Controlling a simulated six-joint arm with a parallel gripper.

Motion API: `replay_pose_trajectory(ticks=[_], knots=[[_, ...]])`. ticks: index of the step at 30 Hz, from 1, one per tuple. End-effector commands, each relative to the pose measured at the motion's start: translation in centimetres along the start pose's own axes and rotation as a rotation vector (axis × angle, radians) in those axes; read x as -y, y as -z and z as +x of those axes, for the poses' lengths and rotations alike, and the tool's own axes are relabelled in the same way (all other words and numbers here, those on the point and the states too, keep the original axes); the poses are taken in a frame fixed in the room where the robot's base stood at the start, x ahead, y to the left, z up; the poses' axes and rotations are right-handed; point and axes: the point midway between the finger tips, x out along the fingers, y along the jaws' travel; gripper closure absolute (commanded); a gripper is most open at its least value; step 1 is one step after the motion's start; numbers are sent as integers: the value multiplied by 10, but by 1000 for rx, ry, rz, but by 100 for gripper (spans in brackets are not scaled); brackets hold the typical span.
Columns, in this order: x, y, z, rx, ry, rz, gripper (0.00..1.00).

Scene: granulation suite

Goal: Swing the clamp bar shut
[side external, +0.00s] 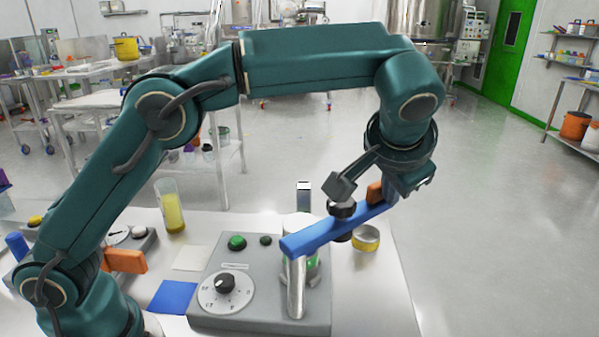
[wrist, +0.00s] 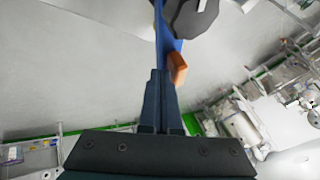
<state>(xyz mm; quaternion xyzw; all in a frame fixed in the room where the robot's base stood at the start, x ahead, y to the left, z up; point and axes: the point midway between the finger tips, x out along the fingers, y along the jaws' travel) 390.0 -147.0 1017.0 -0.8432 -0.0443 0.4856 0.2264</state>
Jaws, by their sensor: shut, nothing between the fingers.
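The blue clamp bar (side external: 318,236) slopes from above a steel post (side external: 295,285) on the grey control box up to the right, towards my gripper. An orange block (side external: 375,192) sits on its right part. In the wrist view the bar (wrist: 160,30) and orange block (wrist: 178,68) show just beyond my fingertips. My gripper (wrist: 158,74) is shut and empty, with its fingers together beside the bar. I cannot tell whether they touch it. In the side view the fingertips are largely hidden behind the bar and wrist.
The grey control box (side external: 260,313) carries a dial (side external: 226,287) and a green button (side external: 237,242). A beaker of yellow liquid (side external: 172,208) stands at the left. The table's right side is mostly clear.

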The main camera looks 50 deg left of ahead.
Motion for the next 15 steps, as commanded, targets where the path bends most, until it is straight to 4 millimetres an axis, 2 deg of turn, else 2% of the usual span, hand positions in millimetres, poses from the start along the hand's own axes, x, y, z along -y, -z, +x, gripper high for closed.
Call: replay_pose_trajectory(ticks=[9, 15], knots=[[28, -5, 13, 60, 61, -113, 100], [47, -13, 18, 59, 59, -108, 100]])
